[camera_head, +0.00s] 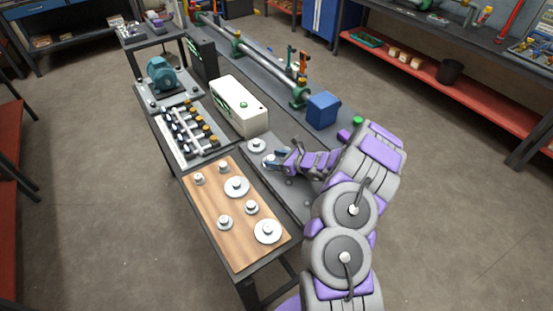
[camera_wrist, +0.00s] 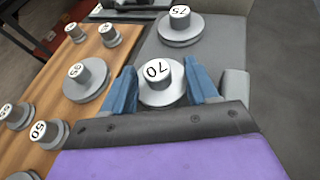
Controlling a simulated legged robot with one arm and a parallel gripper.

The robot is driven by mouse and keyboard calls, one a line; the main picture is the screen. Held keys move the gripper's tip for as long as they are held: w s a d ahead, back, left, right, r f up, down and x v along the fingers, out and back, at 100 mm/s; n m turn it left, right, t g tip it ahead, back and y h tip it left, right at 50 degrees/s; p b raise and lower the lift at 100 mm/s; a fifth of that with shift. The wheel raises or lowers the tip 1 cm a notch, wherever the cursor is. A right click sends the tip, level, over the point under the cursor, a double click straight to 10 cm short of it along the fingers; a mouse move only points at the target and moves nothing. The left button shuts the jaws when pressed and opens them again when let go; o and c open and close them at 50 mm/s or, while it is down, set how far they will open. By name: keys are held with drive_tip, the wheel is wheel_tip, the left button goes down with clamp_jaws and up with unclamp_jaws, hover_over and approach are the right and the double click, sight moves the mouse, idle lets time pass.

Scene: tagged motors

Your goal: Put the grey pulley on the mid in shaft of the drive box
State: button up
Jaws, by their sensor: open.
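Several grey pulleys with numbered white hubs are in view; which one is meant I cannot tell. In the wrist view, a pulley marked 70 (camera_wrist: 158,97) sits between the blue fingers of my gripper (camera_wrist: 163,82). My gripper (camera_head: 271,159) is open; whether the fingers touch the pulley is unclear. A pulley marked 75 (camera_wrist: 180,30) lies just beyond on the grey bench, also in the head view (camera_head: 256,146).
A wooden board (camera_head: 210,203) left of my gripper carries several more pulleys (camera_head: 237,187). Beyond it are a rack of small shafts (camera_head: 188,134) and a teal motor (camera_head: 160,73). A long shaft line with a blue box (camera_head: 323,110) runs along the bench behind. Floor to the right is clear.

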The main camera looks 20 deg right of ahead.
drive_tip(key=p+v, duration=0.2)
drive_tip(key=v, duration=0.9)
drive_tip(key=shift+s+d+r, duration=0.1)
drive_tip(key=shift+s+d, duration=0.15)
drive_tip(key=a+r+n+g+y, duration=0.35)
drive_tip(key=a+r+n, duration=0.45)
drive_tip(key=a+r, duration=0.45)
drive_tip(key=s+a+r+n+g, duration=0.4)
drive_tip(key=s+a+n, duration=0.2)
drive_tip(key=s+a, duration=0.2)
drive_tip(key=s+a+r+n+g, duration=0.4)
drive_tip(key=s+a+r+n, duration=0.15)
drive_tip(key=s+a, duration=0.3)
drive_tip(key=s+d+n+h, duration=0.4)
drive_tip(key=s+n+h, duration=0.1)
drive_tip(key=s, duration=0.6)
drive_tip(key=s+d+r+n+g+h, duration=0.1)
drive_tip(key=s+d+n+h, duration=0.3)
drive_tip(key=s, duration=0.7)
drive_tip(key=shift+s+r+n+h, duration=0.2)
drive_tip(key=shift+n+h, duration=0.25)
drive_tip(key=shift+h, duration=0.4)
